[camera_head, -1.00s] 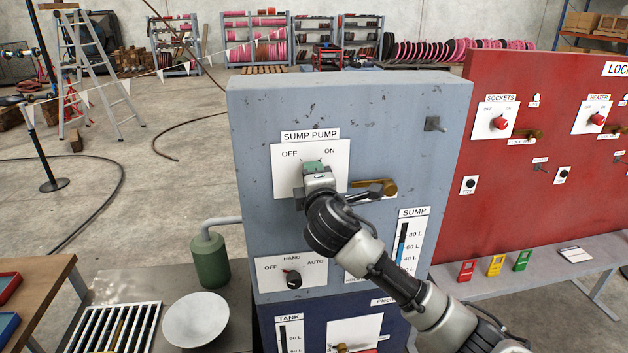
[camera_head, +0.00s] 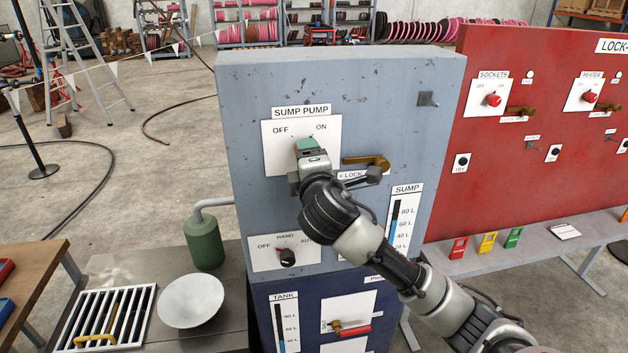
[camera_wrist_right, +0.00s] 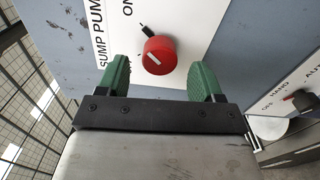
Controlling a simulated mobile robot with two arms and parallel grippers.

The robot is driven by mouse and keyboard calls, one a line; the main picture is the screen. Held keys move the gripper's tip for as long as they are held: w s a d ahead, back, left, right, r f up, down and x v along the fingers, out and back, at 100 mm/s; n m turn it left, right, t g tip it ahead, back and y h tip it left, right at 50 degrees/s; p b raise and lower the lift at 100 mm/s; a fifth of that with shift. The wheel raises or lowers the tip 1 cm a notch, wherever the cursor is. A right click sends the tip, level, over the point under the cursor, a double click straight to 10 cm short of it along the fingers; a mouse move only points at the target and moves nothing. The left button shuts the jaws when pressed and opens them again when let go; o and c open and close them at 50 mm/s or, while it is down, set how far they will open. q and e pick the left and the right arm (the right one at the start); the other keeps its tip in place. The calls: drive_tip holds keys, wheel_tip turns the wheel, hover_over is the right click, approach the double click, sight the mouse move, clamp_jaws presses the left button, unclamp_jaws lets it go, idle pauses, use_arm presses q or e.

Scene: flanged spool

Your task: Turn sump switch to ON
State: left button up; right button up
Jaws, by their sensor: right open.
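The sump switch is a red knob (camera_wrist_right: 158,55) with a white mark, on a white plate (camera_head: 275,160) under the SUMP PUMP label on the grey-blue panel. In the head view my right gripper (camera_head: 309,146) covers the knob. OFF and ON show above it. In the right wrist view the open green fingers (camera_wrist_right: 162,80) stand on either side below the knob, apart from it, with nothing between them. ON is at the upper left there; OFF is hidden. I cannot tell which position the knob's mark points to. My left gripper is not in view.
A brass lever (camera_head: 367,162) sits right of the switch plate, close to my right wrist. A black HAND/AUTO knob (camera_head: 287,257) is below.

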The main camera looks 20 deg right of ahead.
drive_tip(key=b+v, duration=0.2)
drive_tip(key=v, duration=0.6)
